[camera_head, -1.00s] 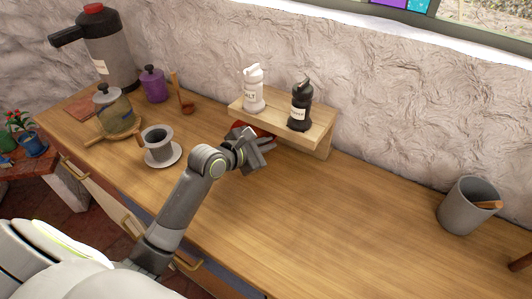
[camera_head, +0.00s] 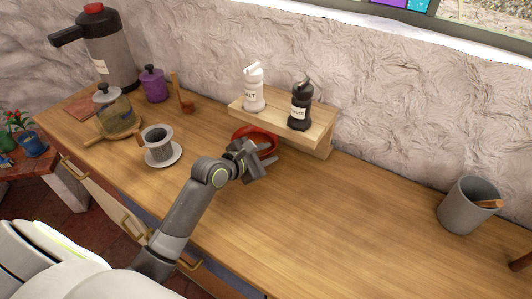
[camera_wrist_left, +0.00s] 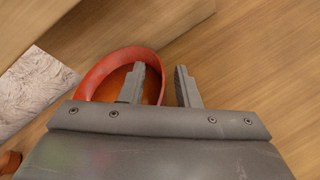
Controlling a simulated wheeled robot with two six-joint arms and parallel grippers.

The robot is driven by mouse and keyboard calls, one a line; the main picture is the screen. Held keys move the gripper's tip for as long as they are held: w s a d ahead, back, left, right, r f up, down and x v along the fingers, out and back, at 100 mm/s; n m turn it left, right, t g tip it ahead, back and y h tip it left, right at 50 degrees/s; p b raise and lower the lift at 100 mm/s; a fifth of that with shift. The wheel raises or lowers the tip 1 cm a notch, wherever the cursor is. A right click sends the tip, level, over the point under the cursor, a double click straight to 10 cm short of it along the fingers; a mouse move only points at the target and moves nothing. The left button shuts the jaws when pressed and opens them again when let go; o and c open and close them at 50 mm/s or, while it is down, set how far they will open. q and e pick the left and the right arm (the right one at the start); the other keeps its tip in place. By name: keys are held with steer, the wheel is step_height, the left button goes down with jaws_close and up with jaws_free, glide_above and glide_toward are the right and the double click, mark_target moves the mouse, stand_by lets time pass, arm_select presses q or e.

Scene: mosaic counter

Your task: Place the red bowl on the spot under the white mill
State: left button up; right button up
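The red bowl (camera_head: 243,132) sits on the counter at the front of the small wooden shelf (camera_head: 280,127), below the white mill (camera_head: 254,91). The bowl is partly hidden by my left gripper (camera_head: 268,166), and I cannot tell how far under the shelf it reaches. The white mill stands on the left part of the shelf. In the left wrist view my left gripper (camera_wrist_left: 160,78) is open, with a clear gap between its fingers. One finger overlaps the inside of the bowl (camera_wrist_left: 98,72); the other is outside its rim. My right gripper is out of view.
A black mill (camera_head: 300,107) stands on the shelf's right part. A grey cup on a saucer (camera_head: 162,157) is left of my gripper. A grey crock (camera_head: 469,205) stands far right. The counter's middle is clear.

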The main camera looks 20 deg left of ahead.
arm_select(q)
steer(key=shift+r, duration=0.1)
steer(key=shift+s+a+r, duration=0.15)
steer(key=shift+s, duration=0.1)
steer(key=p+v, duration=0.1)
steer(key=v, duration=1)
steer(key=shift+s, duration=0.15)
steer(key=shift+s, duration=0.1)
